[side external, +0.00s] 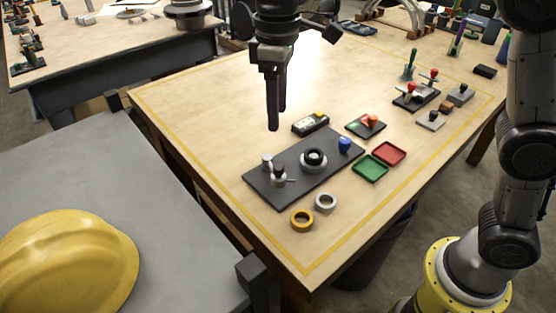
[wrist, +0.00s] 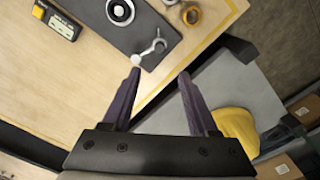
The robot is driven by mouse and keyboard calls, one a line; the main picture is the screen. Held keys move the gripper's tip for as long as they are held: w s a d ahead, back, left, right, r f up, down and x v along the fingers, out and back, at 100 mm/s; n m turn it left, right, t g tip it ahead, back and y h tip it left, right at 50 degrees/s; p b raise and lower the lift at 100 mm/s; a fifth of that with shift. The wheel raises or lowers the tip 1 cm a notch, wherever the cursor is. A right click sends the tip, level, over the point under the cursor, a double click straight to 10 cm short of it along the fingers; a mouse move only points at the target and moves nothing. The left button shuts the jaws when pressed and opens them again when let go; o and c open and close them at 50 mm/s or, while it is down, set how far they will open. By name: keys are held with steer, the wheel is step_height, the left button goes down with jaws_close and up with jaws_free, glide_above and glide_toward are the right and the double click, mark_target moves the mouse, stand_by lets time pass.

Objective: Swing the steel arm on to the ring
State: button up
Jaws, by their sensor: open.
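A dark base plate (side external: 258,180) lies on the wooden table and carries a black-and-silver ring (side external: 314,157) at its middle. The small steel arm (side external: 280,176) is on a post near the plate's left end, pointing right and apart from the ring; a silver post (side external: 267,162) stands beside it. In the wrist view the arm (wrist: 154,48) lies just beyond my fingertips, and the ring (wrist: 120,11) is at the top edge, partly cut off. My gripper (side external: 277,119) is open and empty above the plate's left end; its fingers (wrist: 159,73) also show in the wrist view.
A loose orange ring (side external: 302,219) and a loose silver ring (side external: 326,203) lie in front of the plate. A blue knob (side external: 344,144) is at its right end. Green (side external: 370,169) and red (side external: 389,153) trays and a meter (side external: 311,124) sit nearby. The table's left side is clear.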

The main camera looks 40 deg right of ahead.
mark_target(278, 166)
step_height(278, 166, down, 13)
steer(key=shift+f, duration=0.1)
stand_by(0.3)
jaws_close()
stand_by(1.5)
